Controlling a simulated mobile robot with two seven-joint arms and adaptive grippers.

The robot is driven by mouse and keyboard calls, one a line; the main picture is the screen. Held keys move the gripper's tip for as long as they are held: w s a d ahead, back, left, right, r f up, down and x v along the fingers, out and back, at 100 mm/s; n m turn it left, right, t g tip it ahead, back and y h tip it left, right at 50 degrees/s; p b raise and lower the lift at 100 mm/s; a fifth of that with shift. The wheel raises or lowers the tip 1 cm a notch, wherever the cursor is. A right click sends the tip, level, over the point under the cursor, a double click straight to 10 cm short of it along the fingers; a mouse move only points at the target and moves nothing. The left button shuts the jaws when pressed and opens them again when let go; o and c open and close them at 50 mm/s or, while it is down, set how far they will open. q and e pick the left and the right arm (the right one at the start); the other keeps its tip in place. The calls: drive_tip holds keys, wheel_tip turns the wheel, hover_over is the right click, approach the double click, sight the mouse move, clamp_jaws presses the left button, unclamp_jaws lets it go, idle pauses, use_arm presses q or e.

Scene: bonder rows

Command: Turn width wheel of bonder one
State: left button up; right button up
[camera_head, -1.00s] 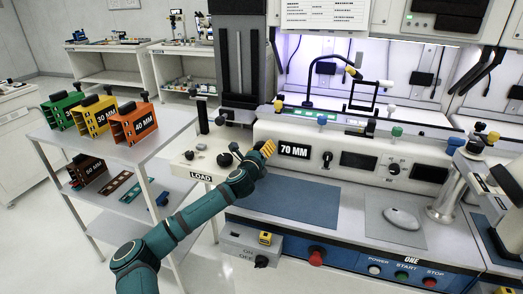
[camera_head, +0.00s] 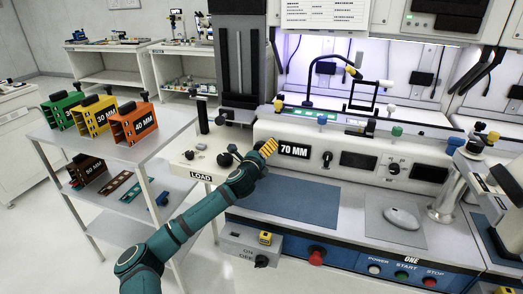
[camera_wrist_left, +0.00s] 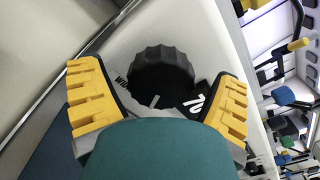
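The width wheel (camera_wrist_left: 162,76) is a black ribbed knob on the pale front panel, with partly hidden lettering beside it in the left wrist view. My left gripper (camera_wrist_left: 160,102) is open, its two yellow fingers on either side of the wheel with a visible gap at each side. In the head view my left gripper (camera_head: 268,149) is at the left end of bonder one's front panel (camera_head: 330,141), beside the "70 MM" display (camera_head: 294,151). There the wheel is hidden behind the gripper. My right gripper is not in view.
The LOAD platform (camera_head: 196,168) with black knobs lies just left of my gripper. A blue mat (camera_head: 290,203) and a mouse (camera_head: 402,218) lie on the bench. A shelf cart (camera_head: 157,140) with green, yellow and orange magazines stands at the left.

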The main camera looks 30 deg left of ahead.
use_arm(q)
drive_tip(key=shift+s, duration=0.1)
drive_tip(key=v, duration=1.1)
drive_tip(key=shift+s, duration=0.4)
